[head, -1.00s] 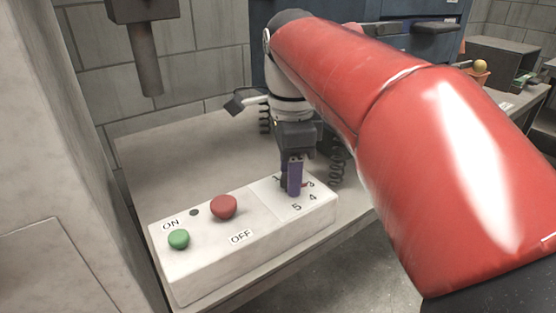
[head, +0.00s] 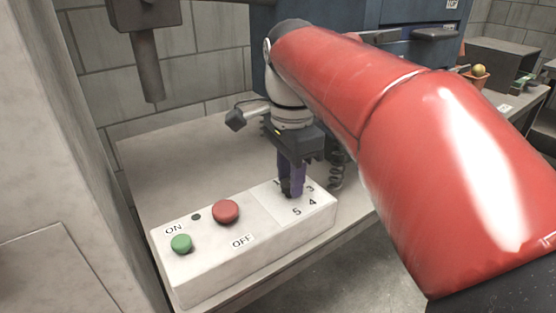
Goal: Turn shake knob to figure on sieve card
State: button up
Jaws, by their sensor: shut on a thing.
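The white control box (head: 250,255) stands on the bench. Its right end has a pale dial plate with figures; 3, 4 and 5 (head: 297,211) are readable, and those behind my gripper are hidden. My gripper (head: 291,190) points down over the dial, its purple fingers shut on the dark shake knob (head: 287,187). The knob is mostly covered by the fingers, so I cannot tell which figure it points to. I cannot make out a sieve card in this view.
A green ON button (head: 181,243) and a red OFF button (head: 226,211) sit on the box's left part. A grey post (head: 147,65) hangs above the bench at the back left. The bench top (head: 190,165) behind the box is clear.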

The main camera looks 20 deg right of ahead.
jog(key=n, duration=0.6)
dwell(0.6)
jog(key=o, duration=1)
jog(key=shift+r, duration=0.1)
notch_tip(320, 180, up, 8)
jog(key=shift+f, duration=0.15)
